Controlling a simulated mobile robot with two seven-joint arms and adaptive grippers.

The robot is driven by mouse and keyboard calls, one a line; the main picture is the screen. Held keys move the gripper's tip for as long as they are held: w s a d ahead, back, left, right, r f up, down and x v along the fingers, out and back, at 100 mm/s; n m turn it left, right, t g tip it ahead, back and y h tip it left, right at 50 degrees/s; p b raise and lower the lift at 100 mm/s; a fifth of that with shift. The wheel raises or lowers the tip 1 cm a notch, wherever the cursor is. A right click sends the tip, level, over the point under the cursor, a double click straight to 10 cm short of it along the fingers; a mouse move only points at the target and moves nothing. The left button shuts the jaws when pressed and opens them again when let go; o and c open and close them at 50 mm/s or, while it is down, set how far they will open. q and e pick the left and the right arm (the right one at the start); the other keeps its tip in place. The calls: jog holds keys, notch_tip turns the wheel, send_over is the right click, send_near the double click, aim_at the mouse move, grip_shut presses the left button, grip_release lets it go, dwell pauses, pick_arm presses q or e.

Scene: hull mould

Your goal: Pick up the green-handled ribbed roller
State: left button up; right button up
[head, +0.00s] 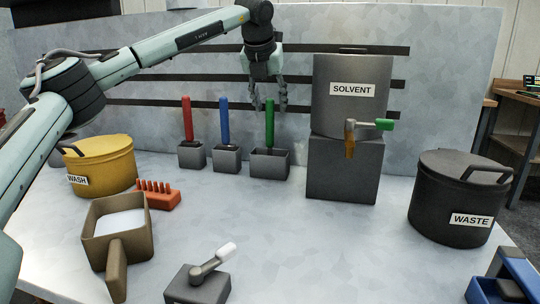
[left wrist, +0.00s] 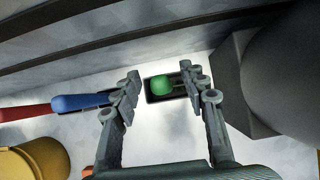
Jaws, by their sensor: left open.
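The green-handled roller (head: 270,124) stands upright in a small grey holder (head: 284,167) at the back of the table. Its ribbed end is hidden inside the holder. My left gripper (head: 268,108) is open above the holder, with its fingers pointing down around the upper part of the green handle. My right gripper is not in view.
Red (head: 187,120) and blue (head: 224,121) handles stand in holders to the left. The solvent container (head: 352,110) on a grey block (head: 342,172) stands close on the right. A yellow wash bucket (head: 103,160) and black waste bucket (head: 455,205) flank the table.

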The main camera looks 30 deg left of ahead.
pick_arm(q)
grip_shut()
jog(key=shift+r, duration=0.15)
dwell(0.4)
